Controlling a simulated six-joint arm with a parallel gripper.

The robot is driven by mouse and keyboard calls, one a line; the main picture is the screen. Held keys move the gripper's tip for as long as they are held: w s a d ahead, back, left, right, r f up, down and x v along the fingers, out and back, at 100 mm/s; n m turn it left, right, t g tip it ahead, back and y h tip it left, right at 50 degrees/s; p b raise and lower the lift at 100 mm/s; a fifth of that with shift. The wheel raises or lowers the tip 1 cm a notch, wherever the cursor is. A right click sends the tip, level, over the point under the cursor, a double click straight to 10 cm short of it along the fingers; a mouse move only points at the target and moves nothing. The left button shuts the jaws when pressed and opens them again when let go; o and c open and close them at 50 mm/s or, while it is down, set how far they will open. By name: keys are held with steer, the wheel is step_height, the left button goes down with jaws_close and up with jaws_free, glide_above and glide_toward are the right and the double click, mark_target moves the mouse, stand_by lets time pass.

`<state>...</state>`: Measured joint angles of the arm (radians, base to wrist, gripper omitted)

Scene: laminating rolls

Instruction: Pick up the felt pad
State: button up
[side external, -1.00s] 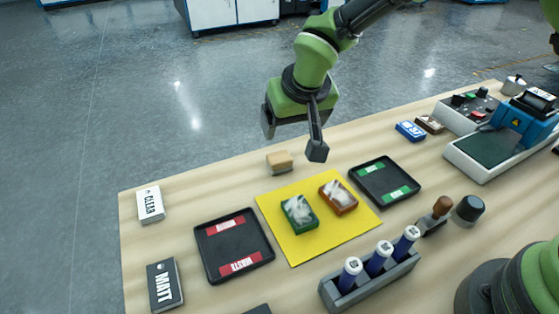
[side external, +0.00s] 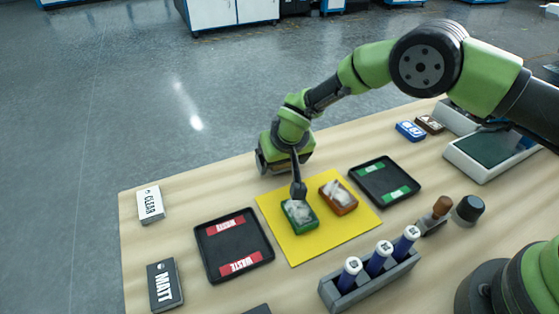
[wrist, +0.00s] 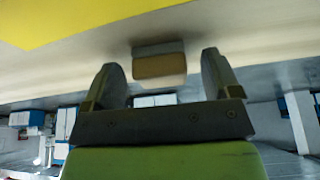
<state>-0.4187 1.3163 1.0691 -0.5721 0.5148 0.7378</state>
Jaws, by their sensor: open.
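The felt pad (wrist: 159,66), a small tan block with a greyer band, shows in the wrist view on the table near the yellow mat's edge. My gripper (wrist: 162,66) is open, and the pad appears in the gap between its two fingers, with space on both sides. I cannot tell how far the fingertips reach down beside it. In the side external view my gripper (side external: 279,178) is low over the far edge of the mat and hides the pad.
The yellow mat (side external: 303,247) carries a green block (side external: 299,216) and an orange-brown block (side external: 338,198). Dark trays stand left (side external: 205,248) and right (side external: 383,184) of it. A rack of blue-and-white rollers (side external: 370,275) stands in front. The table left of my gripper is clear.

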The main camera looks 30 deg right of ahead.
steer(key=shift+f, duration=0.15)
steer(key=c, duration=1)
step_height(320, 180, up, 10)
steer(key=shift+r, duration=0.1)
